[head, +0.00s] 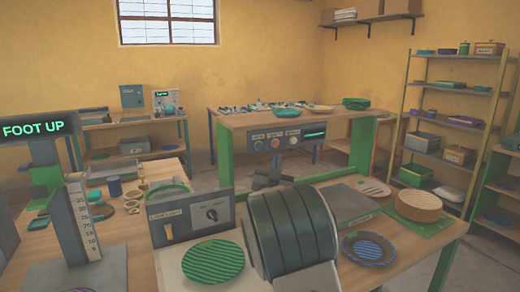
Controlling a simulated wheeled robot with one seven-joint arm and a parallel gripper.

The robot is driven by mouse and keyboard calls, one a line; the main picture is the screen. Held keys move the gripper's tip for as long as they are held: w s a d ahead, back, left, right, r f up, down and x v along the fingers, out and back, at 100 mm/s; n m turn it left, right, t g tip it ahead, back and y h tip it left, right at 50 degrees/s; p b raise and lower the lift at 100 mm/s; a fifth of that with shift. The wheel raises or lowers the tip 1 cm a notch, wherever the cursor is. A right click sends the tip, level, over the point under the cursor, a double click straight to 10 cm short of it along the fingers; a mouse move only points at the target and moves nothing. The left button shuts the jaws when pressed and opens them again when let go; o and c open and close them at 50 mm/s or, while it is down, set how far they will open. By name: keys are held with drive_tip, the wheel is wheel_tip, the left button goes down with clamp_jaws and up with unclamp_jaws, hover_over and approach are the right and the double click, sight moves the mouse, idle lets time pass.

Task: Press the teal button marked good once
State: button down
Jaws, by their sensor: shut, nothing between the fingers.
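A grey control panel (285,138) hangs under the front edge of the raised wooden press table. It carries a teal button (258,144) at the left, an orange-red button (276,143) in the middle and a pale button (291,141) at the right. The small labels above them are too small to read. My gripper (267,174) is dark, shut and empty. It shows just below the panel, under the teal and orange-red buttons, and appears apart from them. My own arm hides part of it.
A green ribbed plate (213,261) and a blue ribbed plate (369,248) lie on the near bench. A grey switch box (195,217) stands left of my arm. A gauge post with a FOOT UP display (34,129) stands at the left. Shelves (450,120) stand at the right.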

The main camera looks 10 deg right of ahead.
sight(259, 146)
drive_tip(key=w+a+p, duration=0.2)
drive_tip(key=w+p, duration=0.1)
drive_tip(key=w, duration=0.5)
drive_tip(key=shift+w+a, duration=0.2)
drive_tip(key=shift+a, duration=0.1)
drive_tip(key=shift+w, duration=0.1)
idle(2.0)
drive_tip(key=shift+w+a, duration=0.15)
drive_tip(key=shift+w, duration=0.15)
